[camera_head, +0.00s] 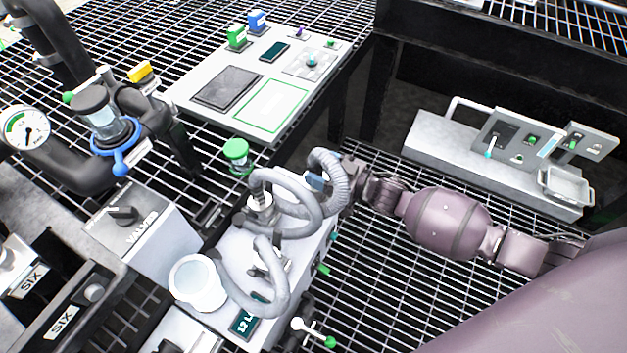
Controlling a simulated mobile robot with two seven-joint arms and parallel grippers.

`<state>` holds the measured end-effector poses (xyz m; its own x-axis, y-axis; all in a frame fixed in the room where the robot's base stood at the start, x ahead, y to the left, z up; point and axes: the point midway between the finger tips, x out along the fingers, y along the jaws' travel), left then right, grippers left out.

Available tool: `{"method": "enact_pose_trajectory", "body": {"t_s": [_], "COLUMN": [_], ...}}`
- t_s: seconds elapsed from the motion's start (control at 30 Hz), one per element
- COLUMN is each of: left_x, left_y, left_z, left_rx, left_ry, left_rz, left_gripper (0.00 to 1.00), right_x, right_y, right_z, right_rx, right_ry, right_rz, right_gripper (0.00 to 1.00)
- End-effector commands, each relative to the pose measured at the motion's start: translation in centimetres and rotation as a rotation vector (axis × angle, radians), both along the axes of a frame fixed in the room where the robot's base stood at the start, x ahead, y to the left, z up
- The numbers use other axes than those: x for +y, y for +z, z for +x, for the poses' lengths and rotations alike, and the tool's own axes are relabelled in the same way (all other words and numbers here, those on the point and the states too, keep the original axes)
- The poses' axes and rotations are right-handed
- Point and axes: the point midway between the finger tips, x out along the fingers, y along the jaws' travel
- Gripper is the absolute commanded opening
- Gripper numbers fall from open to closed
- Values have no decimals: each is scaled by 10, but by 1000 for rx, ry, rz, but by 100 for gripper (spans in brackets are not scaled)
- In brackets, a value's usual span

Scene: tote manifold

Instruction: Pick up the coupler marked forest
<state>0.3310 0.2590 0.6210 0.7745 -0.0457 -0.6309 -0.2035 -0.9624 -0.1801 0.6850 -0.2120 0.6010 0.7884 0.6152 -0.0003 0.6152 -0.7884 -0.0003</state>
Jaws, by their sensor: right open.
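I cannot read the word forest on anything in the head view, so I cannot tell for certain which part is the coupler. A green-capped round fitting (237,154) stands by the grating, left of the hoses. Thick grey ribbed hoses (290,188) loop over a pale box (232,248), with a metal fitting (261,203) at one upper end. My right gripper (330,178) reaches in from the right beside the hose loop. It is open, with its fingertips partly hidden by the hose and a small blue part. My left gripper is out of view.
A white cup (198,283) stands on the pale box. A valve box (140,232), gauge (25,127) and black pipes (70,172) crowd the left. A grey panel (195,117) carries green and blue blocks. A control console (470,155) stands right. Open grating (385,290) lies below my arm.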

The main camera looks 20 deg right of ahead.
Motion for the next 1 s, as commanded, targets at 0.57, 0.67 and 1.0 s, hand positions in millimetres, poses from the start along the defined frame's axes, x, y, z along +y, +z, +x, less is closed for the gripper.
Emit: {"method": "enact_pose_trajectory", "body": {"t_s": [0.57,0.67,1.0], "left_x": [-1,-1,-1], "left_y": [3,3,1], "left_z": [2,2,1], "left_rx": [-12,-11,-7], "left_ry": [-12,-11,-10], "left_rz": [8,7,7], "left_gripper": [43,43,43], "right_x": [10,10,10], "right_y": [0,0,0], "right_z": [13,13,13], "right_rx": [0,0,0], "right_ry": [0,0,0], "right_rz": [0,0,0], "right_gripper": [45,29,0]}}
